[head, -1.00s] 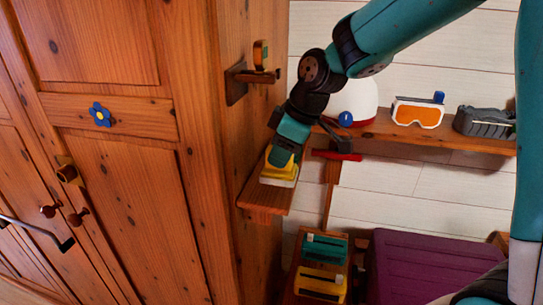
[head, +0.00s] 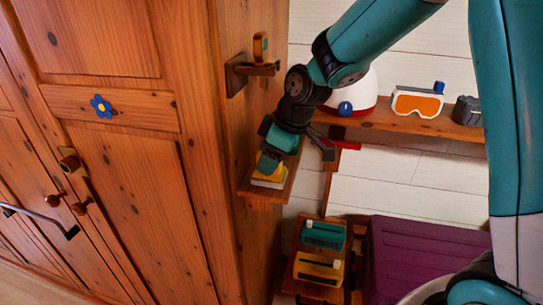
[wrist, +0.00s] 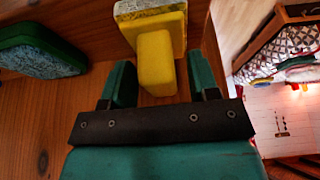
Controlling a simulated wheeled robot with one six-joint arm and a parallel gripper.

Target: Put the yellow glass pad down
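The yellow glass pad (head: 267,181), with a pale white underside, rests on a small wooden shelf (head: 262,197) at the wardrobe's side. The wrist view shows its yellow block handle (wrist: 156,62) and pale-edged plate at top centre. My gripper (head: 268,162) is at the pad in the head view and covers part of it. In the wrist view my gripper's two green fingers (wrist: 162,85) stand apart, one on each side of the handle's near end, with gaps on both sides. The gripper is open and holds nothing.
A green pad with a speckled face (wrist: 40,52) is left of my fingers in the wrist view. A wall shelf (head: 400,122) carries orange goggles (head: 417,103) and a red-and-white helmet. Below are a wooden rack (head: 318,293) and a purple chest (head: 425,260). A bracket (head: 236,75) juts out above.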

